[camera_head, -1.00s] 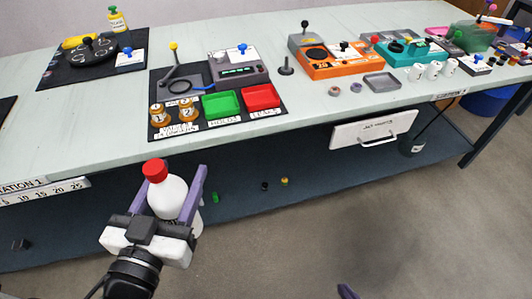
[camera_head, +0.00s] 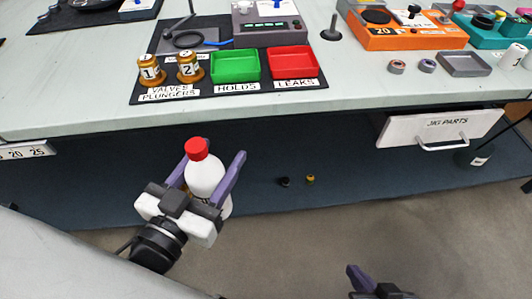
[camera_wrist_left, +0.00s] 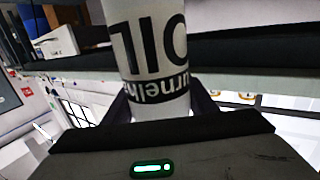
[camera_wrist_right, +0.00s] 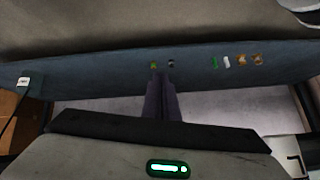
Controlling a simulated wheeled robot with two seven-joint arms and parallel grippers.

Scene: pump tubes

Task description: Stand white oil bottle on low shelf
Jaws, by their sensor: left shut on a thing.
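The white oil bottle (camera_head: 205,178) with a red cap is upright in my left gripper (camera_head: 210,163), whose two purple fingers are on either side of it. In the left wrist view the bottle (camera_wrist_left: 148,45) shows its black "OIL" label upside down. In the head view it overlaps the dark blue low shelf (camera_head: 345,160) under the bench; I cannot tell whether its base touches the shelf. My right gripper (camera_head: 362,279) is empty at the bottom edge, its fingers together in the right wrist view (camera_wrist_right: 161,90). The shelf also shows there (camera_wrist_right: 100,85).
The bench top (camera_head: 85,95) overhangs the shelf. A "JIG PARTS" drawer (camera_head: 440,128) hangs beneath the bench at right. Several small pieces (camera_wrist_right: 242,61) line the shelf.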

